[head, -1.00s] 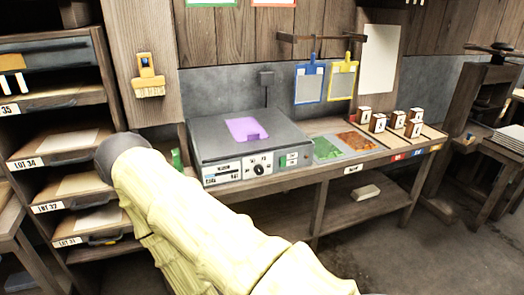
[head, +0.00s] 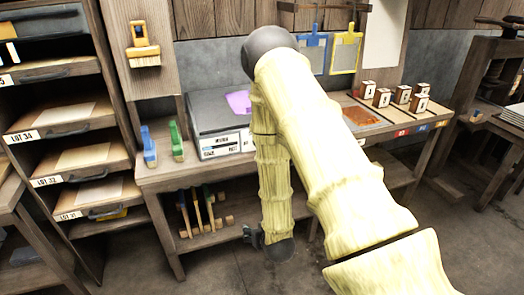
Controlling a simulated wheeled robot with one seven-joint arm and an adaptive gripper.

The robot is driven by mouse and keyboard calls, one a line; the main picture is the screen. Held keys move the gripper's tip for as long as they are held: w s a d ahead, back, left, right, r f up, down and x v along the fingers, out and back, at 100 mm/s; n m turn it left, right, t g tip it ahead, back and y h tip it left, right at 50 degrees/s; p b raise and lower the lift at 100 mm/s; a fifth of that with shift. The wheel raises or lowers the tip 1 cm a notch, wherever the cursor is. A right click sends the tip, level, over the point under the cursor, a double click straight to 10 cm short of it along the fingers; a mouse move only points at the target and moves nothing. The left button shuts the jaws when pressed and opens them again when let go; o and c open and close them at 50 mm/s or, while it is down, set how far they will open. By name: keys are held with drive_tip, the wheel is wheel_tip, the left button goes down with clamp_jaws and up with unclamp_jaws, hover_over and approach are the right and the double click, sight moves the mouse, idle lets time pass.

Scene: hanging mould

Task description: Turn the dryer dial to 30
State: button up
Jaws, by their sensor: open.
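The dryer (head: 204,108) is a grey box on the workbench, with a purple sheet (head: 238,102) on its top. The left part of its front panel (head: 221,145) shows, with a small display and labels. The dial is hidden behind my arm, so its setting cannot be read. My gripper (head: 251,237) is small and dark at the lower end of my arm. It is below the bench top, in front of the lower shelf, empty and apart from the dryer. Its fingers are hard to make out at this size.
A blue-handled tool (head: 149,146) and a green-handled tool (head: 176,141) stand left of the dryer. Several stamp blocks (head: 382,97) and an orange tray (head: 362,117) are to the right. Handled tools (head: 197,210) stand on the lower shelf. A drawer rack (head: 70,125) stands at the left.

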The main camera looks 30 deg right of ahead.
drive_tip(key=w+d+r+m+t+h+b, duration=0.1)
drive_tip(key=w+d+r+m+t+h, duration=0.1)
drive_tip(key=w+d+r+t, duration=0.5)
drive_tip(key=w+d+r+m+h+b, duration=0.15)
drive_tip(key=w+d+r, duration=0.45)
drive_tip(key=r, duration=0.6)
drive_tip(key=p+x, duration=0.1)
drive_tip(key=x, duration=0.8)
drive_tip(key=shift+w+f, duration=0.15)
drive_tip(key=shift+f, duration=0.2)
drive_tip(key=shift+n, duration=0.25)
drive_tip(key=shift+c, duration=0.5)
drive_tip(key=c, duration=0.9)
